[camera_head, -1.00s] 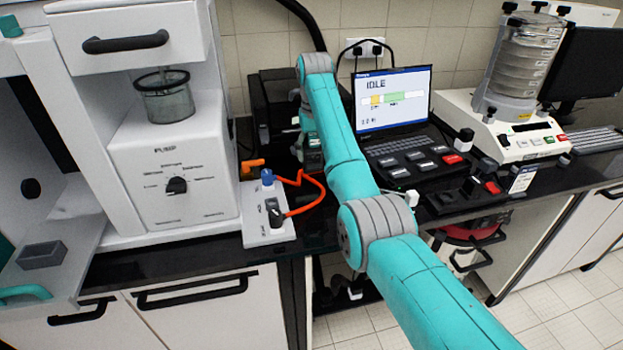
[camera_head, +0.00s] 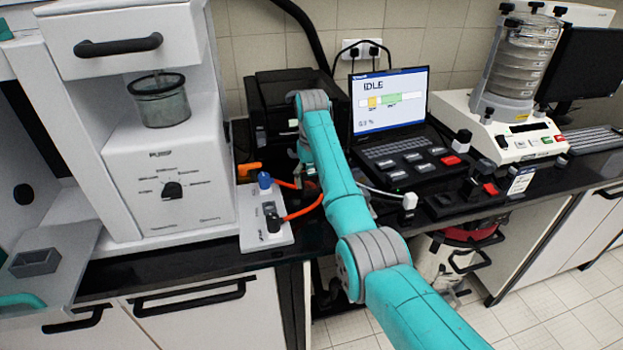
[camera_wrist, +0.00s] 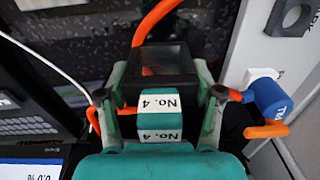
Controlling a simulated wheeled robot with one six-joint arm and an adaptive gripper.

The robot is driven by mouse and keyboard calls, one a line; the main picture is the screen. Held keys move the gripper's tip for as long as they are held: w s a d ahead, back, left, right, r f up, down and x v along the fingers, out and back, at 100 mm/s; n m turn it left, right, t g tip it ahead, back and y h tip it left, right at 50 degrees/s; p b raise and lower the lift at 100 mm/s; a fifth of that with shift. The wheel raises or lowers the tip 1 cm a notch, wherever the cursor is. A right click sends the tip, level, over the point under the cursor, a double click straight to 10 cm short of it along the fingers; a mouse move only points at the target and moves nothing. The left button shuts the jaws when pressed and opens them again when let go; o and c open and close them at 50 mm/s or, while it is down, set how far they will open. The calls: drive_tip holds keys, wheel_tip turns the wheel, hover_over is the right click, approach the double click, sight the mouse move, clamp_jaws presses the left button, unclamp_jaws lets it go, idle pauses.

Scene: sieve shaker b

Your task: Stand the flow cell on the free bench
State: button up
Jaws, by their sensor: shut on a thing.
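My gripper (camera_wrist: 160,78) is shut on a dark, frame-like block with a window, which I take to be the flow cell (camera_wrist: 160,60). The block sits between the two teal fingers. An orange hose (camera_wrist: 152,18) rises from behind it in the wrist view, and orange also shows at its left side. In the head view my arm hides most of the gripper and the held block, beside the black printer-like box. The block appears above the black bench (camera_head: 318,232), but I cannot tell whether it touches.
A white valve panel (camera_head: 266,232) with a blue knob (camera_head: 265,181) and orange lever (camera_head: 249,169) stands close left. A laptop-like console (camera_head: 390,120) and a white cable lie right. The pump cabinet (camera_head: 165,180) is further left. A narrow dark strip of bench shows between.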

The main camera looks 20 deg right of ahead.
drive_tip(key=o, duration=1.3)
drive_tip(key=shift+f, duration=0.1)
drive_tip(key=shift+o, duration=0.2)
wheel_tip(320, 180, up, 12)
drive_tip(key=shift+r, duration=0.15)
